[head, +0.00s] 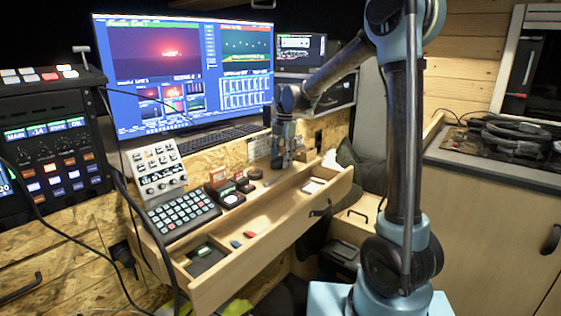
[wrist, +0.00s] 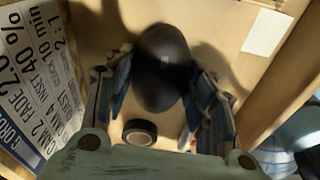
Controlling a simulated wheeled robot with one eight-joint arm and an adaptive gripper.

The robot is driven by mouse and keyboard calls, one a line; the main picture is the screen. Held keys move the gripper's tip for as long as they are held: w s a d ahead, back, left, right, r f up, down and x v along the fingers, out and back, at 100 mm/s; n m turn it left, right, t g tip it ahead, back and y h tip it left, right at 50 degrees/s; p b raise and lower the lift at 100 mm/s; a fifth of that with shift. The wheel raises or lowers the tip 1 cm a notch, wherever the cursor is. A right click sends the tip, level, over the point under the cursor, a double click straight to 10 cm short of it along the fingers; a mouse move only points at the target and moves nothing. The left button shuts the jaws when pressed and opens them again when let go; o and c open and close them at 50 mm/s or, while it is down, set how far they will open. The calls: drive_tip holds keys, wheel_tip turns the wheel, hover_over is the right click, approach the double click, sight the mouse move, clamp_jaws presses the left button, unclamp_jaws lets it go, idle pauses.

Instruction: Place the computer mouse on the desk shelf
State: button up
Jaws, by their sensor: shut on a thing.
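The black computer mouse (wrist: 162,68) is between the two fingers of my gripper (wrist: 165,92) in the wrist view, and the gripper is shut on it. In the head view my gripper (head: 283,160) hangs over the back right part of a long wooden shelf-like tray (head: 276,207). The mouse is hard to make out there. Bare wood of the tray (wrist: 222,22) lies below the mouse in the wrist view. I cannot tell whether the mouse touches it.
A small round dark puck (wrist: 140,132) lies near my fingers. A printed card (wrist: 32,75) stands at left, and a white note (wrist: 268,32) lies at right. A monitor (head: 185,70) stands behind.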

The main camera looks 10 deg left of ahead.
drive_tip(key=shift+f, duration=0.2)
drive_tip(key=o, duration=1.1)
wheel_tip(320, 180, up, 12)
drive_tip(key=w, duration=0.1)
drive_tip(key=s+d+m+t, duration=0.1)
drive_tip(key=s+d+m, duration=0.25)
drive_tip(key=d, duration=0.35)
drive_tip(key=s+d+m, duration=0.3)
drive_tip(key=d+m, duration=0.1)
drive_tip(key=d, duration=0.3)
drive_tip(key=s+d+f+m+t, duration=0.1)
drive_tip(key=s+d+f+m, duration=0.8)
drive_tip(key=s+f+m, duration=0.1)
drive_tip(key=s+d+f+m+t, duration=0.1)
drive_tip(key=s+d+f+m, duration=0.9)
drive_tip(key=s, duration=0.3)
drive_tip(key=shift+s+d+m+h, duration=0.3)
drive_tip(key=shift+m+h, duration=0.1)
drive_tip(key=shift+m, duration=0.25)
